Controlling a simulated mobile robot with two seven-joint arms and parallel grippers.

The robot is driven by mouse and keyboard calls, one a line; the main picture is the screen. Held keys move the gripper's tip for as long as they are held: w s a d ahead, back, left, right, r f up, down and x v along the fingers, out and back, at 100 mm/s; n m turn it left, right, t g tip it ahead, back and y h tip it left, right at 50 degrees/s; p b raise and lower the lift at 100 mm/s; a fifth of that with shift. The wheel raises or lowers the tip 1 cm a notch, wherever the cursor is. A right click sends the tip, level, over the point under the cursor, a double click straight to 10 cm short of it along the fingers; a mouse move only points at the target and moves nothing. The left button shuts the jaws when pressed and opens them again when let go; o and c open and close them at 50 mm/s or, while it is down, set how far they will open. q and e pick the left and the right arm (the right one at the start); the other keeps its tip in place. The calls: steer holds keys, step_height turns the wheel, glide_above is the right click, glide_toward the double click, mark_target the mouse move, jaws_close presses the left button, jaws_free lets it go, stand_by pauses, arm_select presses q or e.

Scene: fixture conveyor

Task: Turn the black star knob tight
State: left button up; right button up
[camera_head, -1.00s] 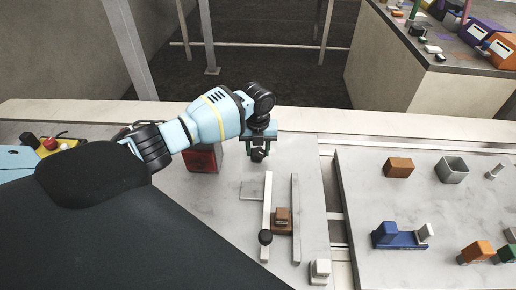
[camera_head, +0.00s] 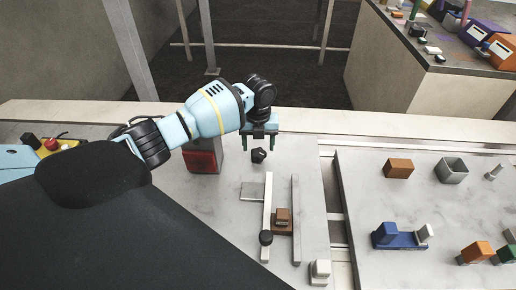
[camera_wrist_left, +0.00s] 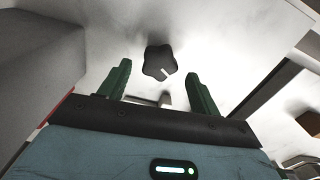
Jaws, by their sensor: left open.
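The black star knob (camera_head: 258,156) stands on the pale marbled plate at the plate's far part. In the left wrist view the star knob (camera_wrist_left: 160,62) has rounded lobes and a short white mark pointing down and right. My left gripper (camera_head: 259,147) is just beyond the knob in the head view, its green fingers apart. In the left wrist view my left gripper (camera_wrist_left: 159,72) is open, one finger to either side of the knob's near side, with clear gaps and nothing held. My right gripper is not in view.
A red-fronted grey box (camera_head: 203,160) stands close left of the gripper. A second plate at right holds a blue fixture (camera_head: 402,238) and several blocks.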

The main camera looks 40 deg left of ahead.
mark_target(258, 153)
arm_select(q)
step_height(258, 153, up, 5)
stand_by(0.3)
steer(key=shift+s+f, duration=0.1)
steer(key=shift+f, duration=0.05)
stand_by(0.4)
